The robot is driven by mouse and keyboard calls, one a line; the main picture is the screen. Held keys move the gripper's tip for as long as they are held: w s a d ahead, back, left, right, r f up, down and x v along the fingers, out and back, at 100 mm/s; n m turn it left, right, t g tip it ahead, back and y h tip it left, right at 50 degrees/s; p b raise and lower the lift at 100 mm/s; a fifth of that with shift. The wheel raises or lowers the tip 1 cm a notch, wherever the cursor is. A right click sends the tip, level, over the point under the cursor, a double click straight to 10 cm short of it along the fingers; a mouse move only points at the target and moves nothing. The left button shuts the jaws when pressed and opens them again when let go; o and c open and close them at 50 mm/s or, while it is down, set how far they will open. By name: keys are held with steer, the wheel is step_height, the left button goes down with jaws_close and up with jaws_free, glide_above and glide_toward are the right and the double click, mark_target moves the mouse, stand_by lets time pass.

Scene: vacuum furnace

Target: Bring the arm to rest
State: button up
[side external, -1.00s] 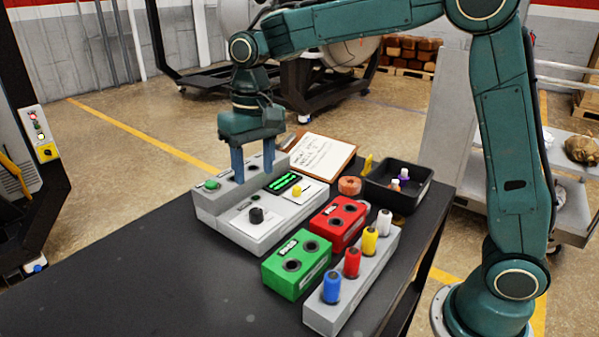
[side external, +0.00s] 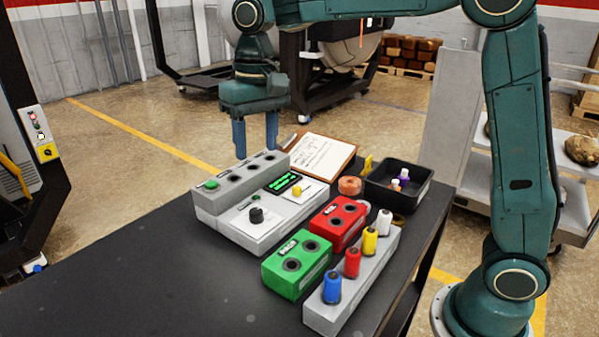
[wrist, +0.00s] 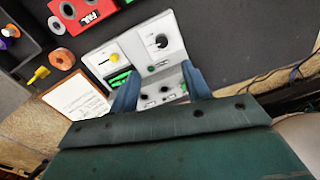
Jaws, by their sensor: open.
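My gripper (side external: 256,136) is open and empty, with its two blue fingers pointing down. In the side view it hangs above and behind the grey control unit, apart from it. In the wrist view my gripper (wrist: 160,88) shows its fingers spread, with the control unit (wrist: 145,45) below and between them. The grey control unit (side external: 262,222) stands on the black table and has a raised back block with dark sockets and a green button, a dark knob, a yellow knob and a lit green display.
On the black table (side external: 150,280) stand a green box (side external: 296,265), a red box (side external: 338,222), a grey rack (side external: 325,312) with several coloured plugs, a black tray (side external: 415,203), a copper coil (side external: 349,186) and a clipboard (side external: 322,158). The table's front left is clear.

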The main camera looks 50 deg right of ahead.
steer(key=s+d+r+n+t, duration=0.1)
steer(key=s+d+t, duration=0.15)
steer(key=s, duration=0.45)
steer(key=s+d+r+t, duration=0.1)
steer(key=s+d+r, duration=0.15)
steer(key=s, duration=0.45)
steer(key=s+d+f+t, duration=0.1)
steer(key=s+f, duration=0.2)
steer(key=s, duration=0.2)
steer(key=s+d+f+n+t, duration=0.1)
steer(key=s+d+f, duration=0.1)
steer(key=s, duration=0.4)
steer(key=shift+d+f+h, duration=0.25)
steer(key=shift+f+h, duration=0.05)
steer(key=shift+f, duration=0.3)
